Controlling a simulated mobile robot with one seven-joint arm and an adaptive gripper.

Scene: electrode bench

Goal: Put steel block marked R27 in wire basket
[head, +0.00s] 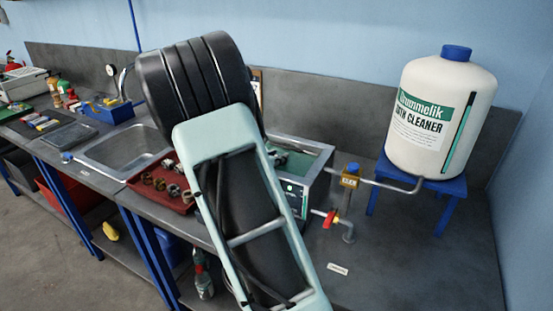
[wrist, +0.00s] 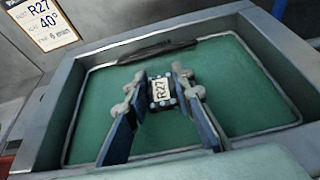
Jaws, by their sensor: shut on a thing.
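The steel block marked R27 (wrist: 160,92) is between the two fingers of my gripper (wrist: 164,84), its white label facing the wrist camera. The fingers are shut on it. In the wrist view I hold it over a bath of green liquid (wrist: 235,85); its height above the liquid is hard to judge. No wire basket can be clearly made out; a dark bar (wrist: 158,50) lies along the bath's far edge.
A card (wrist: 42,22) reading R27 and 40° stands behind the bath. A red tray (head: 165,185) of metal parts and a sink (head: 125,150) lie left. A pipe with a red-handled valve (head: 330,218) and a large bath cleaner container (head: 440,115) stand right.

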